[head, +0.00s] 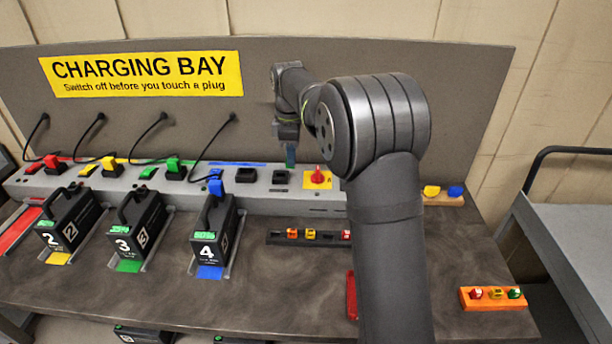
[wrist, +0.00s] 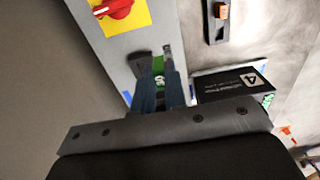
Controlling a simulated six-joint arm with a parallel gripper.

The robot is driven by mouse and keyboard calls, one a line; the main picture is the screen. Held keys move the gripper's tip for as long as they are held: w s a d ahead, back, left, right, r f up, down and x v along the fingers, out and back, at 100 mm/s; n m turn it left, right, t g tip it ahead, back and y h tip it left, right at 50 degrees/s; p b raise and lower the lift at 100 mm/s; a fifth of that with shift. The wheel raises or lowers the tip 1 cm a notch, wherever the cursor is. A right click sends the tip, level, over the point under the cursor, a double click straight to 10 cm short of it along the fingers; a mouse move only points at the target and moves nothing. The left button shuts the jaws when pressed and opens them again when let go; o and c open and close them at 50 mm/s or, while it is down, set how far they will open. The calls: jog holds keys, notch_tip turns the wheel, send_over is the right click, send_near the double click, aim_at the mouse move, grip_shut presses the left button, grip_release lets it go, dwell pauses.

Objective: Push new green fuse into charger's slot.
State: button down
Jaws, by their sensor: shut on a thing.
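My gripper (wrist: 158,62) points down at the charger. Its two fingers close on the green fuse (wrist: 158,68), of which a green face with white marks shows between them in the wrist view. In the head view my gripper (head: 290,158) is above the back of the long grey charger (head: 130,178), left of the red switch. The fuse is not clear there. The charger's grey top also shows in the wrist view (wrist: 118,52). The charger's slot is hidden by the fingers, and I cannot tell whether the fuse touches it.
A red switch on a yellow plate (head: 318,178) is close to my gripper's right. Black packs (head: 210,235) stand in front of the charger. A dark strip (head: 275,238) holds small fuses. An orange block (head: 495,304) holds small coloured pieces at the right. The brown bench front is mostly clear.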

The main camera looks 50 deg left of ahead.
jog(key=a, duration=0.3)
jog(key=a+r, duration=0.1)
jog(key=a, duration=0.1)
jog(key=shift+w+a, duration=0.25)
jog(key=shift+a, duration=0.05)
jog(key=shift+f, duration=0.1)
jog(key=shift+f, duration=2.85)
jog(key=shift+f, duration=1.25)
jog(key=c, duration=1.4)
grip_release()
